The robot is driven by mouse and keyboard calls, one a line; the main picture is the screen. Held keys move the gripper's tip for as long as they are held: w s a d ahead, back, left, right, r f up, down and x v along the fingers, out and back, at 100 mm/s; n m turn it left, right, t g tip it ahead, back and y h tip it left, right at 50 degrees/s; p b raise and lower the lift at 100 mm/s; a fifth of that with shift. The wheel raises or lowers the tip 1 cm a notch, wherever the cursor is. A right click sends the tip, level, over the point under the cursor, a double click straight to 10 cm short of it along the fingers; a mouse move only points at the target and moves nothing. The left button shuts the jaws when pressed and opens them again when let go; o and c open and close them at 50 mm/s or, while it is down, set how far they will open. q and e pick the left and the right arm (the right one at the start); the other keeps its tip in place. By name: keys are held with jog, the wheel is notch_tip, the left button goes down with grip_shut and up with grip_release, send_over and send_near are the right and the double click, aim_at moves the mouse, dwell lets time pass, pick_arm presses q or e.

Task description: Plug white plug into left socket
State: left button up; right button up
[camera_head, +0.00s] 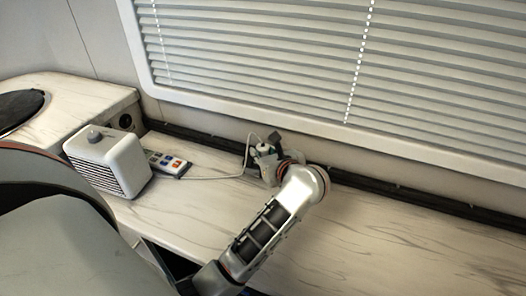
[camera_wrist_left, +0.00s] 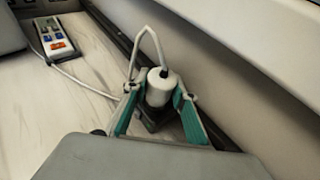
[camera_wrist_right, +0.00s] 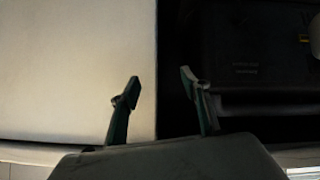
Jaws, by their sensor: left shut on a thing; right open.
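The white plug (camera_wrist_left: 158,90) is between the fingers of my left gripper (camera_wrist_left: 157,96), which is shut on it. In the head view, my left gripper (camera_head: 264,160) is over the counter near the window wall. A white cord loops up from the plug. A dark block (camera_wrist_left: 152,120) lies under the plug; I cannot tell whether the plug touches it. A round black socket (camera_head: 126,121) is on the cabinet's side at the left, well away from the plug. My right gripper (camera_wrist_right: 160,90) is open and empty; it is not visible in the head view.
A white box with a knob (camera_head: 110,160) stands on the counter at the left, in front of the socket. A power strip with coloured switches (camera_head: 168,163) lies beside it, its cord running right. The counter (camera_head: 380,240) is clear at right. Window blinds (camera_head: 300,60) are behind.

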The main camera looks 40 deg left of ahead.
pick_arm(q)
jog(key=shift+f+b, duration=0.45)
jog(key=shift+f, duration=0.3)
pick_arm(e)
jog(key=shift+s+f, duration=0.4)
jog(key=shift+f, duration=0.3)
